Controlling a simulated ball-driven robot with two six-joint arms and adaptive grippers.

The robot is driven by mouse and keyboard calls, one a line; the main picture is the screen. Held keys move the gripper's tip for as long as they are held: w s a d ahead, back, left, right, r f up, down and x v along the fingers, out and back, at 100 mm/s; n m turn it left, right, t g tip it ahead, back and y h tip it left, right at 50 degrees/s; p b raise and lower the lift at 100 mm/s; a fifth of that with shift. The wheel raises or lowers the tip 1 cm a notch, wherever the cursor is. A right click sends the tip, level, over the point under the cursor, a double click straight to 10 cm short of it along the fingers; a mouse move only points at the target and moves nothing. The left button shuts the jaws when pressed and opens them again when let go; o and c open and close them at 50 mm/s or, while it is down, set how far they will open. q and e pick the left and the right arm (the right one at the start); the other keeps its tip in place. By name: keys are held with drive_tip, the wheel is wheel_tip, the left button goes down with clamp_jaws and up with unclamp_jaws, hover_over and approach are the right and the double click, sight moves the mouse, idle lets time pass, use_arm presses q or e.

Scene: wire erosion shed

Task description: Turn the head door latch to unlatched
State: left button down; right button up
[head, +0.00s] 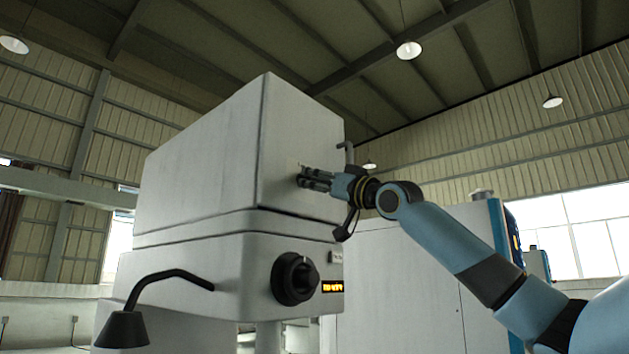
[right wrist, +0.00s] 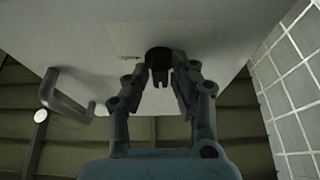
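The white head box (head: 200,165) sits on top of a white machine. My right gripper (head: 302,178) is at the box's right-hand face, with its fingers pointing at it; they hide the latch in the head view. In the right wrist view, the head door latch (right wrist: 158,58) is a dark round knob with a short forked lever pointing down the picture. My right gripper's fingers (right wrist: 161,80) are spread on both sides of it, with gaps showing beside the lever. A small faint marking (right wrist: 125,57) is beside the latch. My left gripper is not in view.
A grey bar handle (right wrist: 68,95) stands out from the same face. Below the box are a black rotary knob (head: 296,279), a lit orange display (head: 332,287) and a dark bent arm with a cone-shaped end (head: 122,329). A light cabinet (head: 400,285) stands behind my right arm.

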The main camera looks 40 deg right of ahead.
drive_tip(key=shift+o, duration=1.1)
wheel_tip(320, 180, up, 10)
drive_tip(key=shift+r, duration=0.1)
